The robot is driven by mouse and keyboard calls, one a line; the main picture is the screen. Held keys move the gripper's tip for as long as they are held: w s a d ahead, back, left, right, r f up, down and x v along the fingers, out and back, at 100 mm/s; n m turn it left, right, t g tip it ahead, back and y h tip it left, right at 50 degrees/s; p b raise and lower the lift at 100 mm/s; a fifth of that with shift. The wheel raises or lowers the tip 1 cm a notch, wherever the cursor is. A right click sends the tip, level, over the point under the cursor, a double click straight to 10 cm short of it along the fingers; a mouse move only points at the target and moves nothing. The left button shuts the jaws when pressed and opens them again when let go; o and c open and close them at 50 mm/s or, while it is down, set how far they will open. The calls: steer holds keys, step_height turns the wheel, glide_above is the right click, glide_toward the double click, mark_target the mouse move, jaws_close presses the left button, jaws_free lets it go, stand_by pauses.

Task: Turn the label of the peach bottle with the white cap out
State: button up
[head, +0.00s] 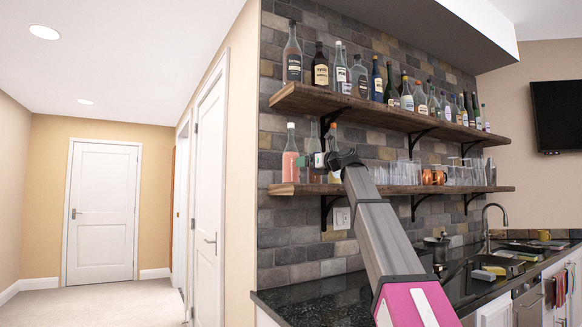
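The peach bottle (290,158) with a white cap stands upright at the left end of the lower wooden shelf (390,189). I can make out no label on the side facing me, only plain peach color. My gripper (334,160) is at the far end of my raised grey arm, at the height of the lower shelf and to the right of the peach bottle. It appears apart from that bottle. It partly covers the bottles behind it. The fingers are small and dark, and I cannot tell whether they are open.
A clear bottle (314,145) and an orange bottle (333,137) stand right of the peach one. Glasses and copper mugs (433,177) line the shelf farther right. The upper shelf (345,104) holds several bottles. A dark counter (315,301) with a sink lies below.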

mark_target(291, 165)
steer(key=shift+x, duration=4.6)
steer(key=c, duration=0.8)
steer(key=shift+s+f+m+t+h, duration=0.1)
steer(key=shift+s+m+t+h, duration=0.05)
steer(key=shift+m+t+h, duration=1.05)
steer(key=shift+c, duration=0.2)
steer(key=shift+m+t+h, duration=1.8)
steer(key=shift+m+h, duration=0.2)
steer(key=shift+h, duration=0.7)
steer(key=o, duration=0.8)
steer(key=shift+c, duration=0.2)
